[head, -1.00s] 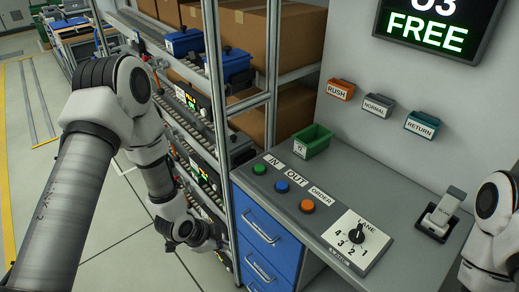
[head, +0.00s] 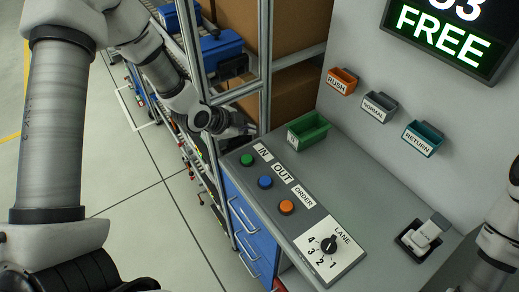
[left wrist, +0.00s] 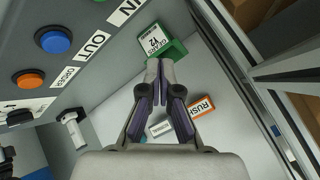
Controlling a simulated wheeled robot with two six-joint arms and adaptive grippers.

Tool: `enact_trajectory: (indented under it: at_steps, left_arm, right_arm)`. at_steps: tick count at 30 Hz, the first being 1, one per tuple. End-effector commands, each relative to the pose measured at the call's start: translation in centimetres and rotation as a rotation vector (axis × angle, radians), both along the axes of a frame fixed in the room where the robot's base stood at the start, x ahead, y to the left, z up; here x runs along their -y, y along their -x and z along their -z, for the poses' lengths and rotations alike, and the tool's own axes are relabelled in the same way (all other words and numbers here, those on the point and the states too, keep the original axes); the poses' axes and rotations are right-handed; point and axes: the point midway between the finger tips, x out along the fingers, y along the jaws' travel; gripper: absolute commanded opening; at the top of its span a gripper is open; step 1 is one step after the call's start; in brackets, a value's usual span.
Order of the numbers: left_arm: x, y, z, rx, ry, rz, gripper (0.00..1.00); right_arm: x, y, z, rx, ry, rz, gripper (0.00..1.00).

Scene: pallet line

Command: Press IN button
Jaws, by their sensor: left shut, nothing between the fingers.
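The green button (head: 247,160) sits on the grey console, beside the IN label (head: 264,153). My left gripper (head: 248,129) is shut and empty, behind and above the green button in the head view and apart from it. In the left wrist view the shut fingertips (left wrist: 160,66) lie in front of the green bin (left wrist: 166,42). My right gripper is outside the frames; only part of my right arm shows at the right edge.
The blue button (head: 265,182), orange button (head: 287,207) and lane dial (head: 329,245) line the console. The green bin (head: 308,130) stands behind them. A metal shelf post (head: 265,70) rises close to my left gripper. A lever (head: 428,231) stands at the right.

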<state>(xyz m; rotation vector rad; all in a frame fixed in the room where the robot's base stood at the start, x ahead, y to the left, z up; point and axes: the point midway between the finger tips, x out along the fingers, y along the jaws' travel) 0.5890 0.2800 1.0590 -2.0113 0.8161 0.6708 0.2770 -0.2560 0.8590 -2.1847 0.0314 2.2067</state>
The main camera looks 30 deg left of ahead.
Motion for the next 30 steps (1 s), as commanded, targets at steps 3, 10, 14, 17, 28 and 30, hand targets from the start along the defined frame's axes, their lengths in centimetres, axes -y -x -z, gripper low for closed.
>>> enact_trajectory:
  at_steps: [3, 10, 14, 17, 28, 30]
  left_arm:
    - [0.0, 0.0, 0.0, 0.0, 0.001, -0.001, 0.0]
    - [0.0, 0.0, 0.6, -0.001, 0.001, 0.0, 0.0]
    - [0.0, 0.0, 1.9, -0.001, 0.001, 0.0, 0.0]
    - [0.0, 0.1, 3.4, -0.001, 0.001, 0.0, 0.0]
    - [0.0, 0.1, 8.4, -0.001, 0.001, 0.0, 0.0]
    - [0.0, 0.1, 8.8, -0.001, 0.001, 0.0, 0.0]
  right_arm:
    - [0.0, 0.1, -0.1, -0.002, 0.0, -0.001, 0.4]
    - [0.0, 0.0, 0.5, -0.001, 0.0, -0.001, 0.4]
    - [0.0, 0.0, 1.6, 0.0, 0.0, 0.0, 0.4]
    - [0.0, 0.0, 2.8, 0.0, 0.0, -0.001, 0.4]
    - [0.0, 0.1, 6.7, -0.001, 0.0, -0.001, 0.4]
    - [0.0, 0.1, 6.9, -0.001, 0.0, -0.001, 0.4]
